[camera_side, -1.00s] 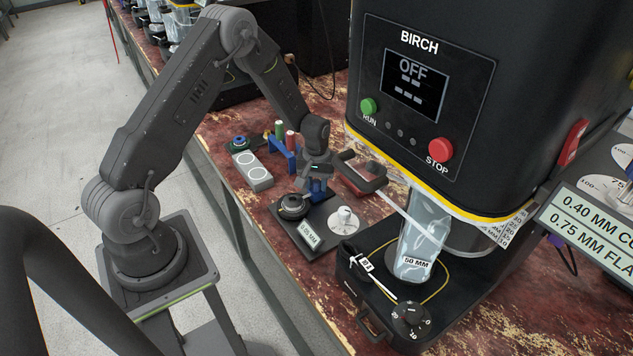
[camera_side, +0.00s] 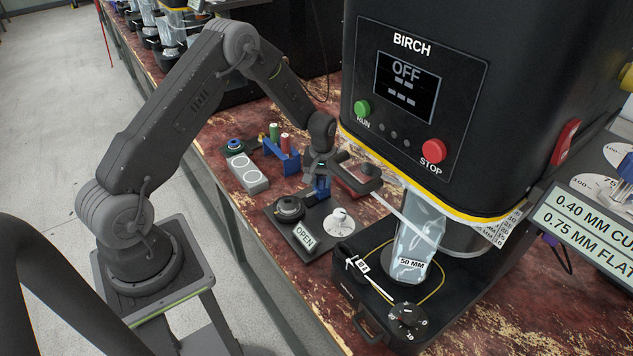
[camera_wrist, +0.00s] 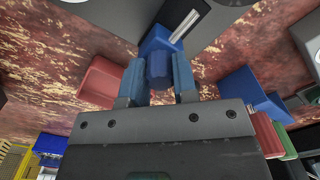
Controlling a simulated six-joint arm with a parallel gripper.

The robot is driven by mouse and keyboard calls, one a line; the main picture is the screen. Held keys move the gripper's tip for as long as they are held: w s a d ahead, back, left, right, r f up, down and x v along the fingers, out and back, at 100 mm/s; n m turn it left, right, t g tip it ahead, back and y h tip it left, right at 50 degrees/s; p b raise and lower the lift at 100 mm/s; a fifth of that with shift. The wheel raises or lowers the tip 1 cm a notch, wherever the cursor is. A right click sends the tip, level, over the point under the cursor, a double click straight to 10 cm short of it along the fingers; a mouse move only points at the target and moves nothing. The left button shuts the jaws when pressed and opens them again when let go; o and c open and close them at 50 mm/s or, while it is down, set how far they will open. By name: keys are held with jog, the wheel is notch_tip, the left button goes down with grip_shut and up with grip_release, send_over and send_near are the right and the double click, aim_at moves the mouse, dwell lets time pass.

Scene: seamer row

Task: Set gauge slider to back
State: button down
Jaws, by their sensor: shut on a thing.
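The gauge (camera_side: 318,246) is a dark flat plate on the bench with a small readout (camera_side: 304,236) that reads OPEN. A black round piece (camera_side: 289,208) sits at its left and a white round piece (camera_side: 341,222) at its right. The blue gauge slider (camera_side: 322,189) stands at the plate's back part, partly hidden under my gripper (camera_side: 318,178). In the wrist view the slider's blue knob (camera_wrist: 158,68) is between the two blue fingertips of my gripper (camera_wrist: 158,80), which is shut on it.
The black machine marked BIRCH (camera_side: 420,110) stands close on the right, its screen reading OFF. A red tray (camera_side: 358,178) sits behind my gripper. A blue rack (camera_side: 283,158) with red and green cylinders and a grey block (camera_side: 248,174) are to the left.

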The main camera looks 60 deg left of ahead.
aim_at(323, 178)
jog(key=shift+w, duration=0.25)
jog(key=c, duration=0.9)
grip_release()
jog(key=shift+r, duration=0.1)
notch_tip(323, 178, up, 14)
